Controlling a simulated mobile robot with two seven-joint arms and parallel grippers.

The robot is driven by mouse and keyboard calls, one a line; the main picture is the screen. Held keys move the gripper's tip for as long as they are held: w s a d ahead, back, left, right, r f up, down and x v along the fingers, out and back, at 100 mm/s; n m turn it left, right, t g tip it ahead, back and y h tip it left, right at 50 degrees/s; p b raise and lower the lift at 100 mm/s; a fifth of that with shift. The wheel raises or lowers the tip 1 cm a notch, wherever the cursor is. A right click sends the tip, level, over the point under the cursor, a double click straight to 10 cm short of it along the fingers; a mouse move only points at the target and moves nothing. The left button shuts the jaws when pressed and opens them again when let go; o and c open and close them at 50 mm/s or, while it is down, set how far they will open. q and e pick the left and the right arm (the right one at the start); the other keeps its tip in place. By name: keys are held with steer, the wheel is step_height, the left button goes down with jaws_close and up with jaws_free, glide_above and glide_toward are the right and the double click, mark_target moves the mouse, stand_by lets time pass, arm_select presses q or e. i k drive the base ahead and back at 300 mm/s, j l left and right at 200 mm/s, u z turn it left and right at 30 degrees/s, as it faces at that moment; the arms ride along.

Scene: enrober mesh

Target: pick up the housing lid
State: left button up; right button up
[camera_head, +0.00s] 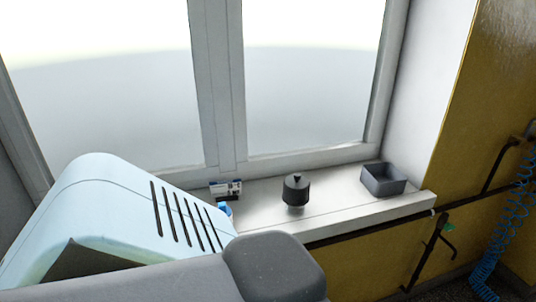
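A large pale blue shell with a row of dark slots (115,205) fills the lower left of the head view, close to the camera and tilted. It looks like the housing lid. A dark opening shows at its lower edge. A grey rounded bar crosses in front of its lower part; I cannot tell whether this is part of my arm. What supports the shell is hidden. Neither of my grippers can be made out.
A windowsill (340,208) runs behind. On it stand a dark cylinder with a pointed top (296,190), an open grey box (384,179) and a small blue-and-white item (226,187). A dark pipe and a blue coiled hose (487,262) are at right.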

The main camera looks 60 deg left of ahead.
mark_target(296, 186)
steer(key=u, duration=1.8)
steer(key=l, duration=0.5)
steer(key=i+l+z, duration=0.1)
steer(key=l, duration=0.4)
steer(key=i+l, duration=0.15)
steer(key=l, duration=0.35)
steer(key=l+z, duration=0.1)
steer(key=l, duration=0.4)
steer(key=i, duration=0.05)
